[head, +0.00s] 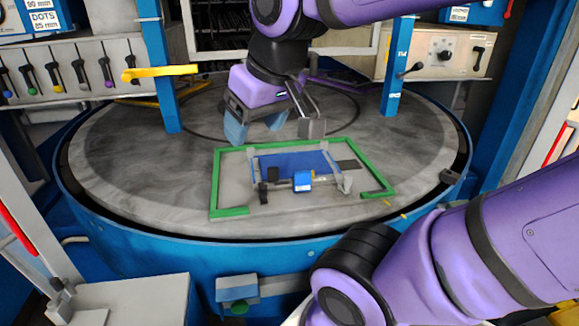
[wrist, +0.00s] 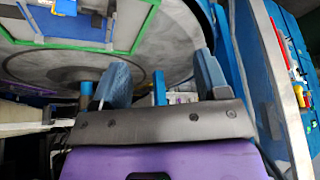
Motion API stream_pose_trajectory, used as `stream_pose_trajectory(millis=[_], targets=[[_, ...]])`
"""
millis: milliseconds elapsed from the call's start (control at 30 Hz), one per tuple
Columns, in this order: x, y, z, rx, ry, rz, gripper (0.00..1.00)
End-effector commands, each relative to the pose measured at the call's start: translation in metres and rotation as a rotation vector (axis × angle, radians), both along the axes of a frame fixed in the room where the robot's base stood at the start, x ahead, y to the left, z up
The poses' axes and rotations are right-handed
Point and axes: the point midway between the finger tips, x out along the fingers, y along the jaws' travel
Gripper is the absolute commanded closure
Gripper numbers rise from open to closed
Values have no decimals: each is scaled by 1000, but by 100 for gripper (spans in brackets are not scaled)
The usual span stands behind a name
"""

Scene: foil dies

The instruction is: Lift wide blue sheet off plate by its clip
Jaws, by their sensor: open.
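The wide blue sheet (head: 285,162) lies on the grey plate (head: 232,185) inside a green frame (head: 216,170). The blue clip (head: 302,181) sits on a bar along the near edge of the sheet. In the wrist view the clip (wrist: 66,6) shows at the top edge, with part of the blue sheet (wrist: 122,22) beside it. My gripper (head: 272,130) is open and empty above the table, behind the green frame and apart from the sheet and clip. Its two blue-grey fingertips also show in the wrist view (wrist: 160,85).
Blue posts (head: 160,70) stand at the left and right back. A yellow handle (head: 160,72) juts out at the left. The table's left side is clear. A purple arm link of mine covers the lower right.

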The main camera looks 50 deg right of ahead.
Motion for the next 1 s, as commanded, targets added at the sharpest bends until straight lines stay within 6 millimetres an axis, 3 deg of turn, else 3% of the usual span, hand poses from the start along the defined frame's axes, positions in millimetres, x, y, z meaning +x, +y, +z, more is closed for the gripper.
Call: stream_pose_trajectory(millis=[267,467,767,1000], targets=[[29,-13,-3,23,46,-54,32],[64,-33,-11,46,99,-123,32],[133,-88,-46,91,207,-276,32],[177,-142,-92,114,291,-403,32]])
